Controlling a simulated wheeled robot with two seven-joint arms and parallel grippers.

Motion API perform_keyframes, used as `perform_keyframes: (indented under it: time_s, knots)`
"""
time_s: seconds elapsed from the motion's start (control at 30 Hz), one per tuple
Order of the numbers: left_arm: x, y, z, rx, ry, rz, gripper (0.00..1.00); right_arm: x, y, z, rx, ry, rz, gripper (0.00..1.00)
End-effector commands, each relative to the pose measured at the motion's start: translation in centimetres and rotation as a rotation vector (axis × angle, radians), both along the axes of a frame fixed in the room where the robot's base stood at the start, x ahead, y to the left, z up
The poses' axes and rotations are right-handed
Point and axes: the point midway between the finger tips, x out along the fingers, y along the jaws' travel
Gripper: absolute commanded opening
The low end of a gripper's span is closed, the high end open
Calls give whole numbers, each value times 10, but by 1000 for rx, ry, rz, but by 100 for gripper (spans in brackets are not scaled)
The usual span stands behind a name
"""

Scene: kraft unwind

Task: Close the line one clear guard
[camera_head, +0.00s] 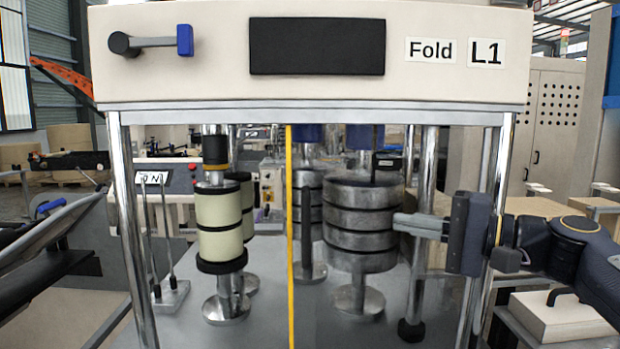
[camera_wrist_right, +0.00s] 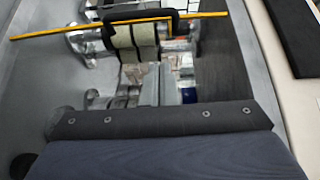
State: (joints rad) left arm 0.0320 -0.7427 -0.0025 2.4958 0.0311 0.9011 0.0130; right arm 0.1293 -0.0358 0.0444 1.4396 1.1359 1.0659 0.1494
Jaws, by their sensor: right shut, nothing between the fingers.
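The line one machine (camera_head: 350,100) carries the labels "Fold" and "L1" on its cream top housing. Its clear guard shows mainly by a yellow upright edge strip (camera_head: 290,240), which stands near the middle of the front opening. The strip also crosses the top of the right wrist view (camera_wrist_right: 215,14). The pane itself is hard to make out. My right gripper (camera_head: 400,221) is shut and empty, in front of the grey rolls, to the right of the strip and apart from it. Its fingers show in the right wrist view (camera_wrist_right: 163,82). My left gripper is not in view.
Cream rolls (camera_head: 219,222) stand left of the strip and grey rolls (camera_head: 360,240) right of it. Chrome posts (camera_head: 135,230) flank the opening. A blue-tipped lever (camera_head: 184,40) sits on the housing. A cream block with a black handle (camera_head: 560,318) lies at the lower right.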

Motion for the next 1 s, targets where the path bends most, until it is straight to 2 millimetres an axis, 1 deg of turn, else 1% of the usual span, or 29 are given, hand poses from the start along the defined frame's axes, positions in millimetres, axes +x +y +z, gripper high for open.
perform_keyframes:
  time_s: [0.03,0.17,0.57,0.7,0.8,1.0]
  knots:
    - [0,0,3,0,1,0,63,4,1,6,13,-1,2,0]
    - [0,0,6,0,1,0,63,12,13,7,18,-3,6,0]
    - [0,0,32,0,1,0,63,62,80,7,15,-2,7,0]
    - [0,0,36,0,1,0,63,58,101,7,13,-4,5,0]
    - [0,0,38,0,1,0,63,57,111,6,15,-4,3,0]
    - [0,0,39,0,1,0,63,56,118,5,13,-4,1,0]
